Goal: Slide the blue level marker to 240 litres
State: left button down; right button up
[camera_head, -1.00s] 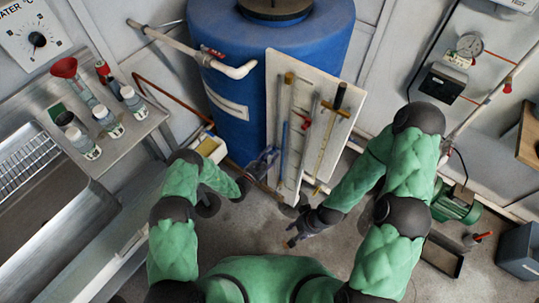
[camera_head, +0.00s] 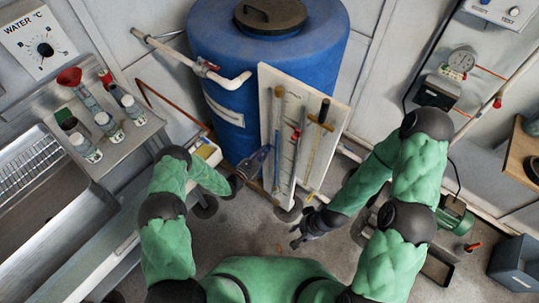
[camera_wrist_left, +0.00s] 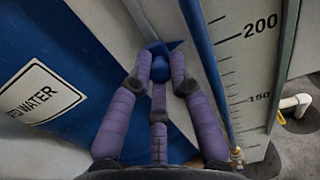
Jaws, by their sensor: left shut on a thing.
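The blue level marker (camera_wrist_left: 160,68) is between the purple fingers of my left gripper (camera_wrist_left: 160,78), which is shut on it. Its flat blue tip lies left of the blue-filled sight tube (camera_wrist_left: 203,50). On the scale board (camera_wrist_left: 236,60), the marker's tip appears a little below the 200 mark, though the slanted view makes the reading uncertain. The 240 level is out of the wrist view. In the head view my left gripper (camera_head: 264,157) is at the lower left edge of the board (camera_head: 262,95); the marker is hardly visible there. My right gripper (camera_head: 303,230) hangs open and empty, low over the floor.
The blue tank (camera_head: 230,75) stands behind the board. A red piece (camera_head: 296,133) and a black-handled rod (camera_head: 322,112) are on the board, right of the sight tube. A bench with bottles (camera_head: 105,122) is at the left.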

pick_arm(q)
notch_tip(320, 180, up, 8)
jog(key=p, duration=0.4)
jog(key=shift+r+p, duration=0.25)
jog(key=shift+p, duration=0.15)
jog(key=c, duration=1.2)
grip_release()
jog(key=shift+o, duration=0.2)
jog(key=v, duration=1.2)
jog(key=shift+d+f, duration=0.1)
